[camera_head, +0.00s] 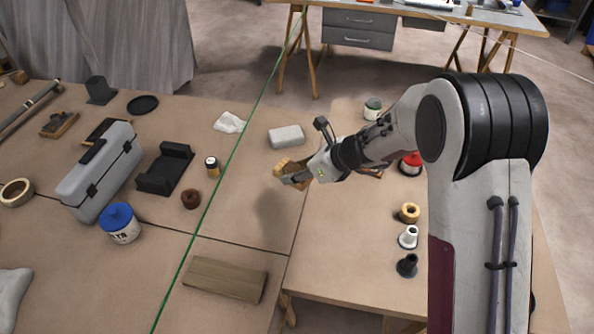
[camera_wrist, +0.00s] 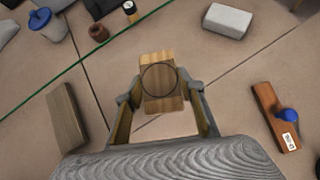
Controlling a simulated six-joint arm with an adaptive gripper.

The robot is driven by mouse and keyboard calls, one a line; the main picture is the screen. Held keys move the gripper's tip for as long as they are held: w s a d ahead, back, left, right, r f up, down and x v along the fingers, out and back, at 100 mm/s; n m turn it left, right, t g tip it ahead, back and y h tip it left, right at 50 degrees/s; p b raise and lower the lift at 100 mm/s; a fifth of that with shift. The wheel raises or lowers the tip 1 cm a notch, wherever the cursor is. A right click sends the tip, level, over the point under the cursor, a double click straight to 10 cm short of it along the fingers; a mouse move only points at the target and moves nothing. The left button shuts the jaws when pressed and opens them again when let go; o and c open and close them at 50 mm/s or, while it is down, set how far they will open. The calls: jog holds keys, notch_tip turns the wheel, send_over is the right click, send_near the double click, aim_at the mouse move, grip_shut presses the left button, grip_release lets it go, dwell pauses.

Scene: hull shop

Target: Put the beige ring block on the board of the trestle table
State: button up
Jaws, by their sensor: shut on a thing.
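My gripper (camera_wrist: 165,100) is shut on a light wooden block (camera_wrist: 158,67) with a dark ring on its face, which fits the beige ring block. The block also shows at the fingers in the head view (camera_head: 291,168), held above the brown tabletop on the left, with a shadow below. The board of what looks like the trestle table (camera_head: 345,250) is the brown top to the right, with a wooden leg showing under its front edge. The block is left of the seam between the two tops. The fingers partly hide its sides.
On the right-hand top stand a tan ring (camera_head: 409,213), a white fitting (camera_head: 408,237) and a black fitting (camera_head: 407,265). A hand plane with a blue knob (camera_wrist: 270,118) lies there too. A grey block (camera_head: 287,136) and a plank (camera_head: 225,279) lie on the left top. The right top's front-left is clear.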

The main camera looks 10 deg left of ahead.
dwell(0.4)
jog(key=w+d+m+t+h, duration=0.1)
jog(key=w+d+m, duration=0.1)
jog(key=d, duration=1.2)
jog(key=w+d+m+t+h, duration=0.2)
jog(key=w+d+m, duration=0.1)
jog(key=d, duration=1.2)
jog(key=w+d+r+m+t+h, duration=0.1)
jog(key=w+d+m+t+h, duration=0.1)
jog(key=d, duration=1.2)
jog(key=shift+w+d+m, duration=0.15)
jog(key=shift+w+m, duration=0.55)
jog(key=shift+m, duration=0.6)
jog(key=s+d+m+h, duration=0.3)
jog(key=d+m, duration=0.1)
jog(key=d, duration=1)
jog(key=shift+s+f, duration=0.35)
jog(key=shift+f, duration=0.1)
jog(key=shift+f, duration=3.05)
